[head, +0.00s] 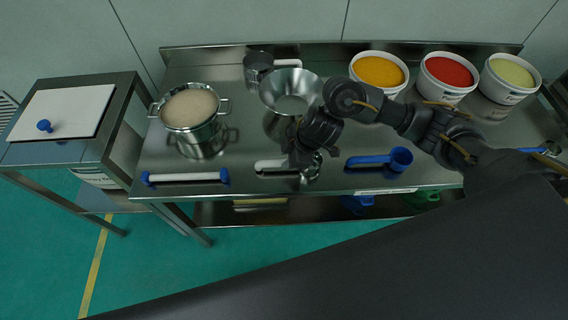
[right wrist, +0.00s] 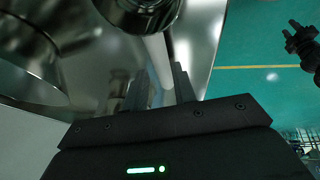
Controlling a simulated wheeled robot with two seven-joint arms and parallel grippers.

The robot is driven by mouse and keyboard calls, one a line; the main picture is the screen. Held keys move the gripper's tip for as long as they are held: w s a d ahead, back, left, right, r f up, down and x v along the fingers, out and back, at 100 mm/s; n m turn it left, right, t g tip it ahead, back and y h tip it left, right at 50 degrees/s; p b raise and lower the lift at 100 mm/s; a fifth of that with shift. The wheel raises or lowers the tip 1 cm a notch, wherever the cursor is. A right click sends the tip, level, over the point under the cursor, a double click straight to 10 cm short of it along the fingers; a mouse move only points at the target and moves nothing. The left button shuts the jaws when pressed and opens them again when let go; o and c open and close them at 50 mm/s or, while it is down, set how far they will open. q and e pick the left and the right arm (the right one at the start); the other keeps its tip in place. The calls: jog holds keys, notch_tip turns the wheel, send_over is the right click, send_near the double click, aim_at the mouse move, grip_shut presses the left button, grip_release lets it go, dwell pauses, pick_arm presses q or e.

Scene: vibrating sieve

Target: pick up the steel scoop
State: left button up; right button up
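The steel scoop lies on the steel table in the head view, its pale handle (head: 268,164) to the left and its shiny bowl (head: 313,168) to the right. My right gripper (head: 300,158) is over the scoop in the head view and hides its middle. In the right wrist view the two fingers of the gripper (right wrist: 160,88) stand apart, with the pale handle (right wrist: 156,55) between them. I cannot tell whether they touch it. The round metal part (right wrist: 145,12) shows at the top there.
A blue scoop (head: 398,160) lies just right of the steel one. A steel bowl (head: 291,90) is behind. A pot (head: 190,112) and a blue-ended white rod (head: 185,177) are left; tubs of yellow (head: 378,72), red (head: 448,76) and pale (head: 510,77) powder stand back right.

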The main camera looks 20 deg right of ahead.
aim_at(280, 161)
jog(key=shift+a+b+x, duration=0.2)
jog(key=shift+b+x, duration=0.1)
jog(key=shift+x, duration=2.3)
jog(key=shift+s, duration=0.1)
jog(key=shift+r, duration=0.1)
grip_shut()
jog(key=shift+r, duration=0.1)
